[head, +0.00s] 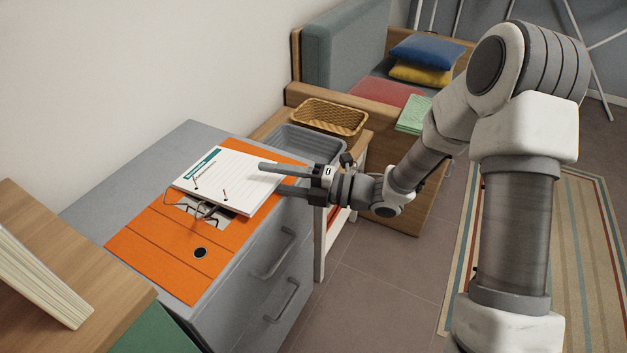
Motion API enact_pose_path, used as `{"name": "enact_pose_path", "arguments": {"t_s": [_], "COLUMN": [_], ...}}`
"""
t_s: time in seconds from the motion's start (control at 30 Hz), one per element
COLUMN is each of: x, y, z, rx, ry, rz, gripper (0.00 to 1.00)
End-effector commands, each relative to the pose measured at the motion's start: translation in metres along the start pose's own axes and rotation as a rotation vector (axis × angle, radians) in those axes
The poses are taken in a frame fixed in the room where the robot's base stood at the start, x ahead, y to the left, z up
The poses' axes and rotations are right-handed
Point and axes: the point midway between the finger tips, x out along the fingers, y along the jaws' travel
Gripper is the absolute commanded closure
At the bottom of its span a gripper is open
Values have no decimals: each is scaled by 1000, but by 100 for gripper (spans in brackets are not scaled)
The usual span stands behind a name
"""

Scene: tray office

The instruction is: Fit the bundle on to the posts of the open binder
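The bundle (232,172), a white lined stack with a green header strip, lies over the open orange binder (158,243) on the grey cabinet. Two thin posts (225,194) show above the bundle near its front edge and appear to come up through it. The binder's wire arches (205,209) stand just in front of that edge. My gripper (272,178) is at the bundle's right edge. Its fingers are apart, one above the sheet and one lower, with the edge between them. Whether either finger touches the paper is hard to tell.
A grey tray (313,143) and a wicker basket (330,116) stand on the wooden stand behind my gripper. A wooden surface (60,255) with a paper block is at front left. The grey cabinet top (130,170) is clear left of the binder.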

Motion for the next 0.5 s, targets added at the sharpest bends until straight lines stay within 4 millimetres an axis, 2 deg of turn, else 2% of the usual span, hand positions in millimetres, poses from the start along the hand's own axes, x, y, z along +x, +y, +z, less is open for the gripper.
{"name": "enact_pose_path", "arguments": {"t_s": [0.17,0.5], "x": [-16,-97], "y": [2,3], "z": [1,2], "rx": [0,1], "ry": [-4,-7], "rz": [0,0], "gripper": [49,49]}}
